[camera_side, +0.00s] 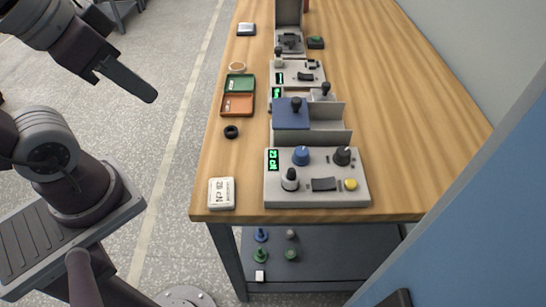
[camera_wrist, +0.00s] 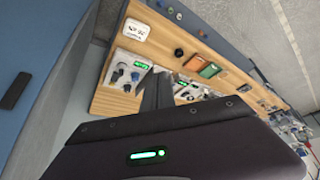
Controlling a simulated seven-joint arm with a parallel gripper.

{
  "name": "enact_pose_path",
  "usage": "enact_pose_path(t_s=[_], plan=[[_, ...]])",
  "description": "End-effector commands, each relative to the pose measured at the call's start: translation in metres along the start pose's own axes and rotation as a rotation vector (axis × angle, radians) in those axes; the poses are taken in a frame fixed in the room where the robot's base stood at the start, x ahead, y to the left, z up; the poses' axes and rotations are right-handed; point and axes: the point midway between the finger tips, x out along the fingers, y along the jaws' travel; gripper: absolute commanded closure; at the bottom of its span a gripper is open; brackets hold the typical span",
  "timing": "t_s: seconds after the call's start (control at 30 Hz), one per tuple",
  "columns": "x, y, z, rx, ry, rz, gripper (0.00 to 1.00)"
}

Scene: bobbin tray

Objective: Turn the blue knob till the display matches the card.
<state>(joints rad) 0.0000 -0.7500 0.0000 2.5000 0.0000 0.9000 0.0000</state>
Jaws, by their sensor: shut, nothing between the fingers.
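The blue knob (camera_side: 300,155) stands on top of a light grey control box (camera_side: 360,194) near the table's front end. A small display (camera_side: 273,160) with green characters sits left of the knob; it seems to read 23 cN, but the digits are small. A white card (camera_side: 222,193) with dark print lies flat left of the box; its number is too small to read surely. The card also shows in the wrist view (camera_wrist: 135,30). My gripper (camera_side: 150,96) is shut and empty, up at the left over the floor, well away from the knob.
The box also bears a black knob (camera_side: 342,155), a black-and-white knob (camera_side: 290,179), a dark rocker switch (camera_side: 323,184) and a yellow button (camera_side: 351,185). A blue block (camera_side: 290,114) and a grey bracket stand behind. A black ring (camera_side: 231,131) and an orange-green tray (camera_side: 238,104) lie left.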

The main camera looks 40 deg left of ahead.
Motion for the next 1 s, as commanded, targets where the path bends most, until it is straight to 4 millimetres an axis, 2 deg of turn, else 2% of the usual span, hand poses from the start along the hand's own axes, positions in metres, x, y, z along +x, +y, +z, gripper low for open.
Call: enact_pose_path(t_s=[0.1,0.17,0.23,0.37,0.4,0.47,0.5,0.6,0.7,0.8,1.0], plan=[[0.0,0.0,0.0,0.0,0.0,0.0,1.0],[0.0,0.0,-0.001,-0.003,-0.002,0.0,0.88],[0.002,0.002,-0.011,-0.023,-0.025,0.0,0.74],[0.023,0.016,-0.06,-0.133,-0.132,-0.008,0.49],[0.037,0.024,-0.078,-0.18,-0.171,-0.014,0.48],[0.062,0.039,-0.101,-0.247,-0.23,-0.027,0.48],[0.082,0.05,-0.114,-0.292,-0.269,-0.038,0.48],[0.137,0.08,-0.134,-0.399,-0.356,-0.07,0.48],[0.186,0.105,-0.138,-0.487,-0.422,-0.105,0.48],[0.218,0.121,-0.135,-0.547,-0.461,-0.131,0.48],[0.246,0.128,-0.125,-0.579,-0.481,-0.148,0.48]])
